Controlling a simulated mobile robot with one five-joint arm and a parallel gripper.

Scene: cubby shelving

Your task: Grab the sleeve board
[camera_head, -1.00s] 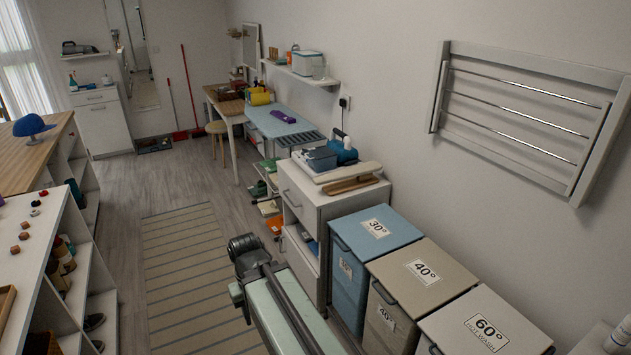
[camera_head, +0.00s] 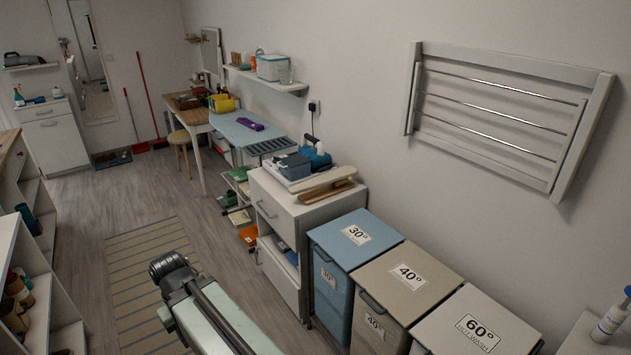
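The sleeve board (camera_head: 324,181) looks like a narrow pale padded board over a brown wooden base. It lies on top of the white drawer cabinet (camera_head: 281,212), along the right front part of the top, beside a grey-blue bin and a blue appliance. Nothing of mine touches it. My arm shows at the bottom centre, in front of the cabinet and well short of the board. My gripper's fingers cannot be made out in the view.
Blue, beige and pale hampers marked 30°, 40° and 60° (camera_head: 476,326) stand right of the cabinet. A drying rack (camera_head: 490,115) hangs on the wall above. A blue ironing surface (camera_head: 245,128) is behind. White shelving (camera_head: 35,290) stands left; striped rug (camera_head: 150,270) and open floor lie between.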

